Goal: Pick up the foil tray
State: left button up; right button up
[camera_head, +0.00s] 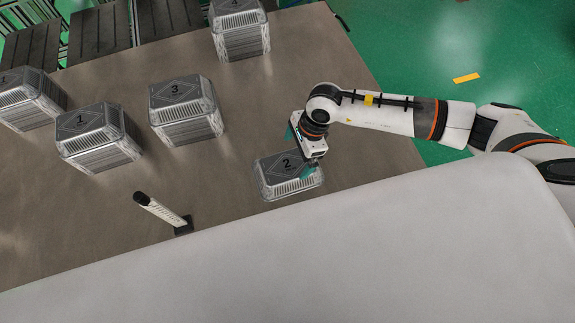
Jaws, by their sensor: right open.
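A foil tray with a dark lid marked 2 (280,182) sits on the brown table near its front edge. It is a single low tray, unlike the taller stacks around it. My right gripper (309,172) is at the right side of this tray, pointing down, with teal fingers close to its right edge. The jaws are open; I cannot tell whether a finger touches the tray. My gripper hides part of the tray's right end. My left gripper is not in view.
Stacks of foil trays stand on the table (225,95): one marked 3 (185,110), one marked 1 (98,138), one marked 4 (240,30), and another at the far left (30,100). A small upright post (162,213) stands left of tray 2.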

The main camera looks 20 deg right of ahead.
aim_at(288, 165)
jog(key=shift+a+x, duration=0.2)
jog(key=shift+x, duration=1.15)
jog(key=shift+a+x, duration=0.2)
jog(key=shift+x, duration=1.2)
jog(key=shift+w+r, duration=0.1)
jog(key=shift+r, duration=0.05)
jog(key=c, duration=0.7)
